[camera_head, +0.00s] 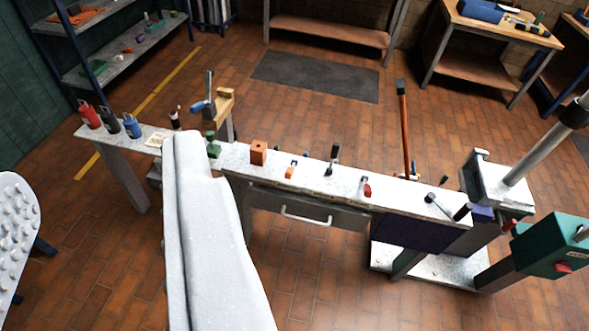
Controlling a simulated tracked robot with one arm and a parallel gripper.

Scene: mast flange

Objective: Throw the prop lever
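I cannot tell for sure which part is the prop lever. A small upright lever with a dark handle (333,158) stands on the middle of the long narrow bench (310,180). A blue-handled lever with a grey upright bar (205,106) sits by a wooden post (226,108) behind the bench's left part. A small dark-ended handle (461,212) lies near the bench's right end. A long white link of my arm runs up from the bottom and covers part of the bench. I see no gripper fingers.
A grey mast (545,145) leans at the right above a pale block, beside a green box (555,245). A long orange-handled tool (404,125) stands behind the bench. Red and blue containers (90,116) stand at its left end.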

